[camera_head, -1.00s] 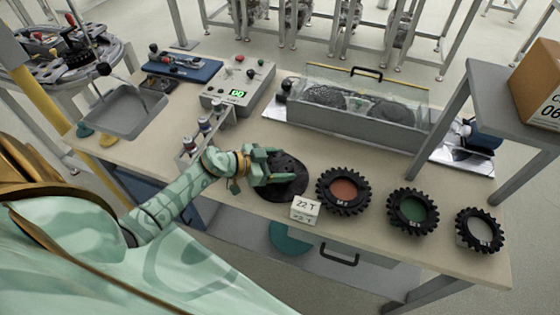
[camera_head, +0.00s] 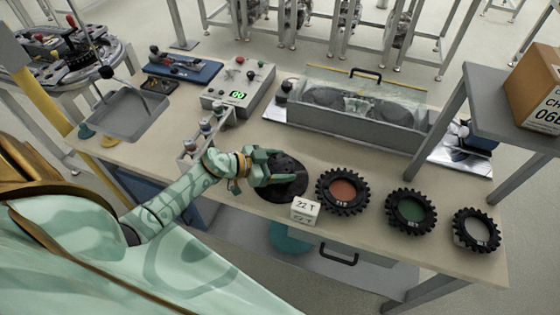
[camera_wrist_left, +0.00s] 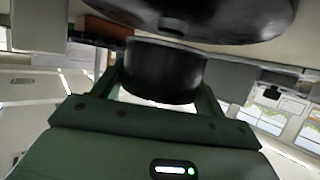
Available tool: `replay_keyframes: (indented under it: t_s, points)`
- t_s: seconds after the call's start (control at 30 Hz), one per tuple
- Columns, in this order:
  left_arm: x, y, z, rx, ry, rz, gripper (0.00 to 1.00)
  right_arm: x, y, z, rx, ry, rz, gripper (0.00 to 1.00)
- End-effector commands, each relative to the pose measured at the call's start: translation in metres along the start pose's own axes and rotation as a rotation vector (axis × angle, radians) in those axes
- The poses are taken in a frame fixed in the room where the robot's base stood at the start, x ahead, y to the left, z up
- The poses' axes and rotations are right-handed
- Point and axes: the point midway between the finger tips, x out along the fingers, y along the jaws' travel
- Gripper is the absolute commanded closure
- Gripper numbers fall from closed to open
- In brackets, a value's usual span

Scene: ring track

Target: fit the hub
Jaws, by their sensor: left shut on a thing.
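A round dark disc with small holes (camera_head: 287,186) shows at the front edge of the bench in the head view. My left gripper (camera_head: 262,169) is at its left side. In the left wrist view my left gripper (camera_wrist_left: 163,85) is shut on a black cylindrical piece, the hub (camera_wrist_left: 150,72), held between its two fingers. A broad dark disc (camera_wrist_left: 200,22) lies just beyond the cylinder; I cannot tell whether the two are one piece. In the head view the gripper hides the held part. My right gripper is not in view.
Toothed black rings with red (camera_head: 343,191), green (camera_head: 411,211) and pale (camera_head: 477,230) centres line the front edge. A clear-lidded case (camera_head: 352,115), control box (camera_head: 238,90) and small rack (camera_head: 200,140) stand behind.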

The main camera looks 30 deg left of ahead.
Motion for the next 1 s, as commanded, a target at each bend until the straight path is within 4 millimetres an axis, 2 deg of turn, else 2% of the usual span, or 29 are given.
replay_keyframes:
  t_s: [0.47, 1.0]
  points:
    - [0.0, 0.0, -0.001, 0.002, 0.003, 0.0, 0.71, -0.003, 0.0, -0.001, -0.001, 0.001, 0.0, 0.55]
    - [0.005, 0.0, 0.01, 0.002, 0.002, 0.0, 0.71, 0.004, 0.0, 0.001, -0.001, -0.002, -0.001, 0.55]
